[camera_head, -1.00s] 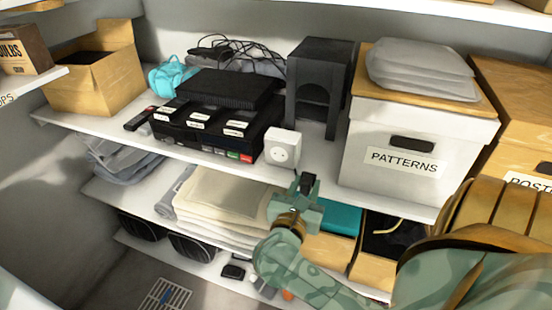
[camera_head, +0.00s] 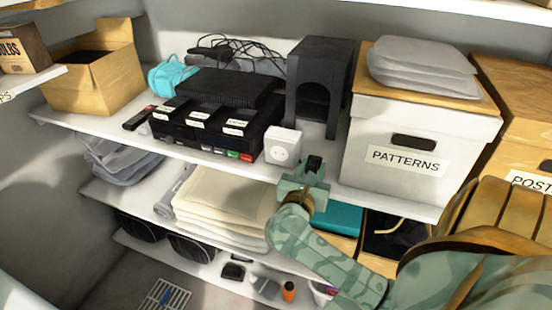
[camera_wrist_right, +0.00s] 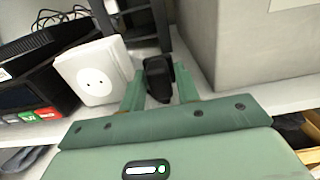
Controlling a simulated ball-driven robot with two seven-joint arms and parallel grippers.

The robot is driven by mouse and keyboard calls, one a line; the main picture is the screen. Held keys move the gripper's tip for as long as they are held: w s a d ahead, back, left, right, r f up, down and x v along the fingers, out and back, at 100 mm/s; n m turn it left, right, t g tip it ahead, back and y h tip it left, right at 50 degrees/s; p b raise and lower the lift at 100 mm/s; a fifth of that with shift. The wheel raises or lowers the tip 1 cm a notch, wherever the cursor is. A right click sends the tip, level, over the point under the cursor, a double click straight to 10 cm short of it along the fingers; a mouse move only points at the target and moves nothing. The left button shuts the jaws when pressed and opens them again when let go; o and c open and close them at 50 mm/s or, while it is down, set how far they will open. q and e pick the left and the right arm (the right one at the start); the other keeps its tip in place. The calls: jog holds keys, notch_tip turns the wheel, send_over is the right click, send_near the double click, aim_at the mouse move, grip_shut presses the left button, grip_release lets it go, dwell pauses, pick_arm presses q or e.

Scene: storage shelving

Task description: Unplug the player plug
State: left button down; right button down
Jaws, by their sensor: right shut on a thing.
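The player plug (camera_head: 314,163) is a small black block held by my right gripper (camera_head: 304,180), which is shut on it. In the right wrist view the plug (camera_wrist_right: 158,80) sits between the two green fingers (camera_wrist_right: 159,92). The white wall-socket block (camera_head: 283,146) stands on the shelf just left of the gripper. In the wrist view the socket (camera_wrist_right: 95,75) shows its face with two bare holes, and the plug is apart from it. The black player (camera_head: 205,130) lies left of the socket. My left gripper is not in view.
A black speaker-like stand (camera_head: 318,75) stands behind the socket. A white PATTERNS box (camera_head: 385,180) is close to the right of my gripper. The shelf edge (camera_head: 325,189) runs beside it. Folded cloths (camera_head: 215,205) lie on the shelf below. Cables (camera_head: 240,52) lie behind the player.

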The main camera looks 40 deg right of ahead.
jog(key=shift+b+x, duration=1.05)
jog(key=shift+x, duration=3.45)
jog(key=shift+r, duration=0.25)
